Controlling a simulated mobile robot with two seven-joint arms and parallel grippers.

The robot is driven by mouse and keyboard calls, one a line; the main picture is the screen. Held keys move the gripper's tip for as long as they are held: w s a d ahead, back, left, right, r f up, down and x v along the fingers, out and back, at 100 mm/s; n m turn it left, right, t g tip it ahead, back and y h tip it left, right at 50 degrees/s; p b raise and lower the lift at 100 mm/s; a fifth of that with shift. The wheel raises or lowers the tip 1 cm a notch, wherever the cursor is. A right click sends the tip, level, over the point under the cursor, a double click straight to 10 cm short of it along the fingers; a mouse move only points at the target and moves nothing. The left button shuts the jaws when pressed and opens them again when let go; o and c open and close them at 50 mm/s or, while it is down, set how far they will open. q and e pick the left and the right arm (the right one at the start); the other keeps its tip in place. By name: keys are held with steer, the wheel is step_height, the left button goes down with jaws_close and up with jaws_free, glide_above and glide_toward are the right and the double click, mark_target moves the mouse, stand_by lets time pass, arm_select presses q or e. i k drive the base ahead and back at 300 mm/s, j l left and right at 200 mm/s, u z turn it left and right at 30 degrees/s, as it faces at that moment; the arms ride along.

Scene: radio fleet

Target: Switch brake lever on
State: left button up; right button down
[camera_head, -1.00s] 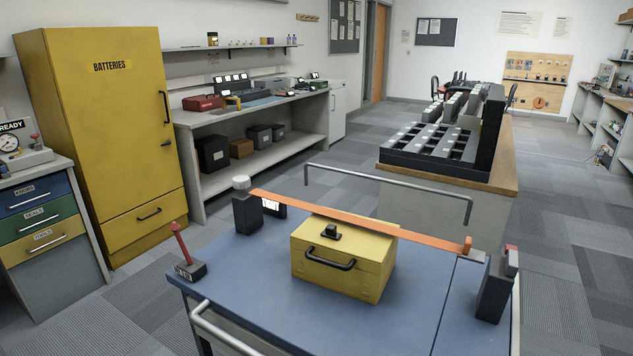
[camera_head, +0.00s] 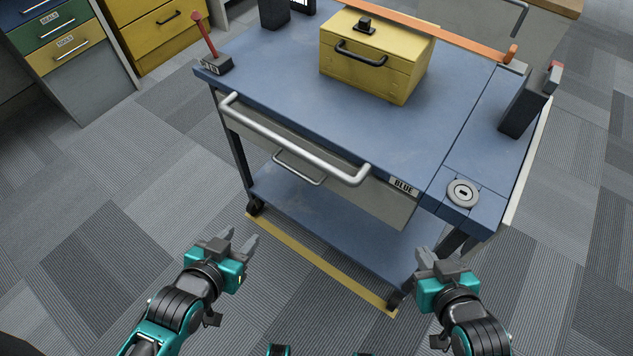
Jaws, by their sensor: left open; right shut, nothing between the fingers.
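The lever (camera_head: 206,38) is a thin red stick with a red knob, on a small dark base (camera_head: 217,65) at the cart's left corner. It leans up and to the left. I take it to be the brake lever; the label on its base is too small to read. My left gripper (camera_head: 238,241) is open and empty, low in front of the cart, well below and apart from the lever. My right gripper (camera_head: 436,257) is shut and empty, in front of the cart's right side. Neither gripper touches anything.
The blue cart (camera_head: 290,65) has a silver handle bar (camera_head: 290,140) along its front, a drawer marked BLUE and a lower shelf (camera_head: 320,225). Coloured drawers (camera_head: 65,45) stand at the left. Carpet between is clear.

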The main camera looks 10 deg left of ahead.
mark_target(196, 16)
steer(key=i+j+z, duration=0.3)
steer(key=j, duration=0.55)
steer(key=i+j+z, duration=0.1)
steer(key=j+z, duration=0.2)
steer(key=j, duration=0.6)
steer(key=j+z, duration=0.35)
steer(key=j, duration=0.55)
